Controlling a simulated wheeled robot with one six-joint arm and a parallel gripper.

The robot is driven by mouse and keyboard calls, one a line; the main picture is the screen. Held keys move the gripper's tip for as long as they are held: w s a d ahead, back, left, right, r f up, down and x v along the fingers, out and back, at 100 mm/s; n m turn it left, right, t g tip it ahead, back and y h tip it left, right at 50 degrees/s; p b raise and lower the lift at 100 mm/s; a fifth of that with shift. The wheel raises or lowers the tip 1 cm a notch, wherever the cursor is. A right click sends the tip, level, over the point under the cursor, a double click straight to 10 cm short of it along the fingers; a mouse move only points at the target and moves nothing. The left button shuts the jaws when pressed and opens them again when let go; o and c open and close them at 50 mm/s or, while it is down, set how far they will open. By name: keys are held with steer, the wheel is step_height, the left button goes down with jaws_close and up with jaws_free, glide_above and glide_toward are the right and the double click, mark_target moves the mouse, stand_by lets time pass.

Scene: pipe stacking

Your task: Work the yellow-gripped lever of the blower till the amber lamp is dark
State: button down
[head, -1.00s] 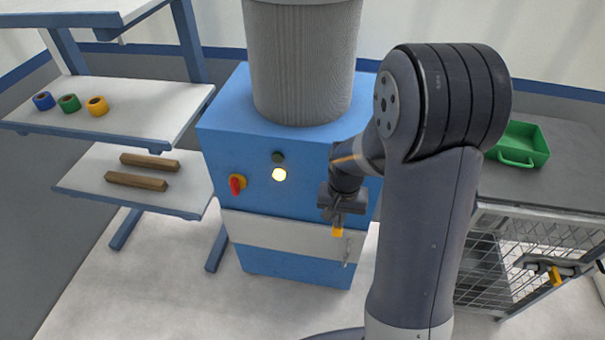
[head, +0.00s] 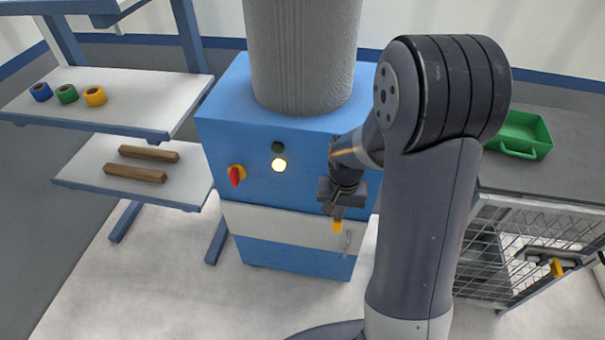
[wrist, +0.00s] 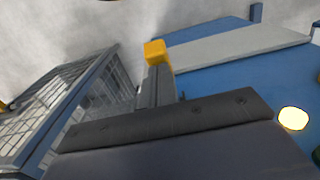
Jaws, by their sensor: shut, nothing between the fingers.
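The blue blower (head: 250,135) stands ahead, with a ribbed grey cylinder on top. Its amber lamp (head: 279,165) is lit, and it glows in the wrist view (wrist: 293,118) at the right. My gripper (head: 336,212) is shut and empty, pointing down in front of the blower's right side. A yellow block (head: 337,226) shows right at my fingertips, also in the wrist view (wrist: 154,50). I cannot tell whether it is the lever's grip or touches my fingers. No lever shaft shows clearly; my gripper and arm hide that part of the front.
A red-and-yellow switch (head: 236,175) and a dark round fitting (head: 278,147) are near the lamp. A shelf (head: 150,105) with tape rolls and wooden bars stands left. A mesh-sided cart (head: 510,245) with a yellow-ended fitting (head: 557,267) and green tray (head: 522,135) stand right.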

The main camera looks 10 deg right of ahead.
step_height(320, 180, down, 7)
steer(key=b, duration=0.5)
steer(key=shift+f, duration=0.1)
step_height(320, 180, up, 10)
steer(key=p, duration=0.7)
steer(key=shift+p, duration=0.4)
step_height(320, 180, up, 5)
steer(key=p, duration=0.4)
steer(key=shift+r, duration=0.2)
